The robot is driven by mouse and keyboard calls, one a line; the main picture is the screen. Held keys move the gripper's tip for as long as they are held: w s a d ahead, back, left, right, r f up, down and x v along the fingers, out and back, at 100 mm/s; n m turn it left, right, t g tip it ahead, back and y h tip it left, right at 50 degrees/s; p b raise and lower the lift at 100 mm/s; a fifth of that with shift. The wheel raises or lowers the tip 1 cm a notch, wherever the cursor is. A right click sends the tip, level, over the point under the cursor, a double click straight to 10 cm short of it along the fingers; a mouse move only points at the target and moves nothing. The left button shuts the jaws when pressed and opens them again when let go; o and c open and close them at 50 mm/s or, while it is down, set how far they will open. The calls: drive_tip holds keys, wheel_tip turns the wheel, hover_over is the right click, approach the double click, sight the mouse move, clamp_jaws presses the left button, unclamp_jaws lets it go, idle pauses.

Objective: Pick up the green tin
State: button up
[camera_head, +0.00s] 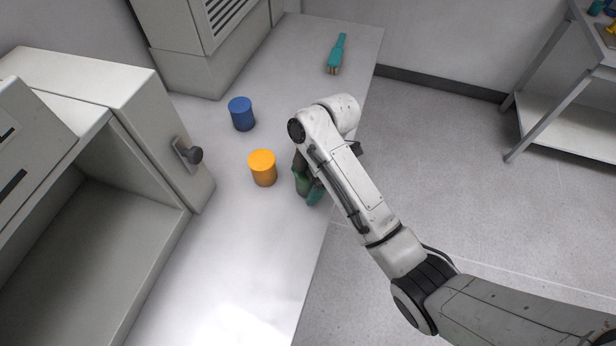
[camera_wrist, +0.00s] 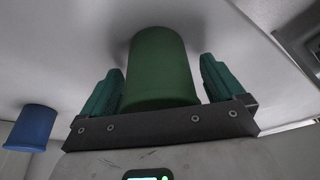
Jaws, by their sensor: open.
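The green tin (camera_wrist: 160,65) stands between the two teal fingers of my gripper (camera_wrist: 158,85) in the wrist view. The fingers are open, one on each side of the tin, with a narrow gap on both sides. In the head view the green tin (camera_head: 303,184) stands near the right edge of the worktop, partly hidden by my arm and gripper (camera_head: 308,190).
An orange tin (camera_head: 263,168) stands just left of my gripper. A blue tin (camera_head: 241,114) is farther back. A teal-handled brush (camera_head: 337,54) lies at the far end of the worktop (camera_head: 230,240). An open furnace-like cabinet (camera_head: 150,130) with a knob is at the left.

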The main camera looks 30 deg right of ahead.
drive_tip(key=shift+c, duration=0.4)
drive_tip(key=c, duration=1.1)
drive_tip(key=shift+c, duration=0.5)
drive_tip(key=shift+r, duration=0.2)
